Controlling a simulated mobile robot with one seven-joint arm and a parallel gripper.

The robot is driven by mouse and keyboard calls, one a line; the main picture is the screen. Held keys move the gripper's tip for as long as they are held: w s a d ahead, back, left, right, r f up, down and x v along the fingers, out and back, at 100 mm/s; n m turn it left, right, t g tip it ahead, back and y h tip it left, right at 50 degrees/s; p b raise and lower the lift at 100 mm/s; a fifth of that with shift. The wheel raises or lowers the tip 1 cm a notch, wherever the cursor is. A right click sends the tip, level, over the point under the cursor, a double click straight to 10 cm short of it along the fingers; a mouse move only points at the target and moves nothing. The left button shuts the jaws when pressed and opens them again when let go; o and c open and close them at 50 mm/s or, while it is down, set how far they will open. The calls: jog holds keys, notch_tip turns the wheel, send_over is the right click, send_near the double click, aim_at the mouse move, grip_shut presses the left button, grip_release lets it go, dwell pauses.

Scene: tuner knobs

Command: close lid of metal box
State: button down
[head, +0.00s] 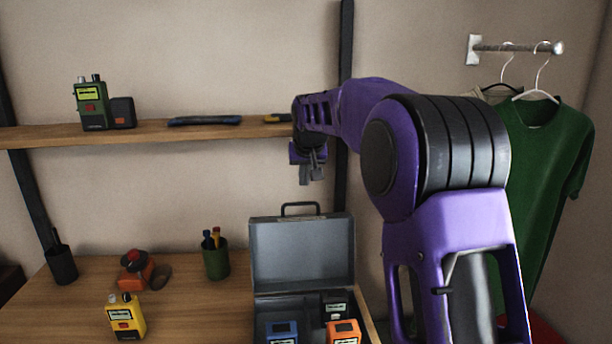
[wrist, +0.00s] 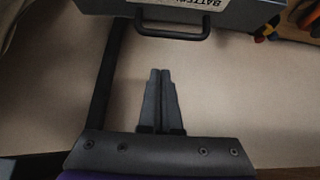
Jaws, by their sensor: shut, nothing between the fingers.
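The grey metal box (head: 302,250) stands on the wooden table with its lid raised upright at the back, a dark handle (head: 300,206) on the lid's top edge. Inside the box are a blue device (head: 283,330) and an orange device (head: 343,331). My gripper (head: 312,180) is above and behind the raised lid, pointing down, apart from it. In the wrist view the shut fingers (wrist: 161,75) are empty. The lid (wrist: 190,10), with part of a label, and its handle (wrist: 172,36) show at the top of that view, beyond the fingertips.
A shelf (head: 200,133) behind my gripper holds a green device (head: 91,103). On the table left of the box are a pen cup (head: 216,262), a yellow device (head: 126,317) and an orange object (head: 135,270). A green shirt (head: 545,180) hangs at right.

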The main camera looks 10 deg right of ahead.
aim_at(305, 203)
jog(key=shift+s+f, duration=0.15)
jog(key=shift+f, duration=1.05)
jog(key=shift+s+f, duration=0.1)
jog(key=shift+f, duration=1.05)
